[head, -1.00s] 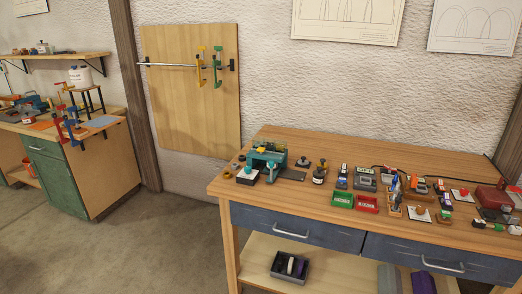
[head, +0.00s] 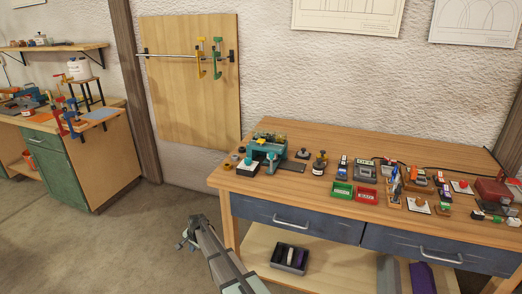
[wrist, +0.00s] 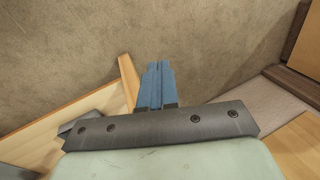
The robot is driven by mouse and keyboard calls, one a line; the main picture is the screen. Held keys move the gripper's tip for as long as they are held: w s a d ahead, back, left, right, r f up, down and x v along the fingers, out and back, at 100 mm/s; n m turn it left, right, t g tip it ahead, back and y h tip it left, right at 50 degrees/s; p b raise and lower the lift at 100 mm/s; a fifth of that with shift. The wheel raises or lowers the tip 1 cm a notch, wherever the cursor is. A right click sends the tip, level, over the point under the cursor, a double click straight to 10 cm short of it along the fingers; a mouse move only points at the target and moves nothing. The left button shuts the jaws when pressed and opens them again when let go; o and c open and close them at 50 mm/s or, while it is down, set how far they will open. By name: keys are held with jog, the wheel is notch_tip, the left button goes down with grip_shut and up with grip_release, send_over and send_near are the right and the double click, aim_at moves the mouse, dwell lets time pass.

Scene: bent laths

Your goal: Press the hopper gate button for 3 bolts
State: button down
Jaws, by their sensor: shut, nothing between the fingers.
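My gripper (head: 186,241) is low in front of the bench's left end, over the floor and well apart from everything on the benchtop. In the wrist view its blue fingers (wrist: 155,84) are together and empty. A teal machine (head: 266,150) stands at the left end of the benchtop. A white block with a dark top (head: 246,168) sits at its front left. Farther right are a white plate with a reddish knob (head: 418,205) and another white plate with a red knob (head: 461,186). I cannot tell which of these is the hopper gate button, and no bolts are distinguishable.
The wooden bench (head: 310,212) has blue drawers and a lower shelf with a dark bin (head: 289,258). A green bin (head: 342,190) and a red bin (head: 366,196) stand near the front edge. A second bench (head: 110,165) is at left. Floor between is clear.

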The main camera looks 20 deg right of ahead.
jog(key=w+d+r+m+t, duration=0.1)
jog(key=w+r+m+t, duration=0.2)
jog(key=w+r, duration=1.55)
notch_tip(320, 180, up, 34)
jog(key=n+t+h, duration=0.3)
send_over(262, 141)
jog(key=shift+r, duration=0.2)
jog(key=shift+w, duration=0.1)
jog(key=shift+f, duration=4.4)
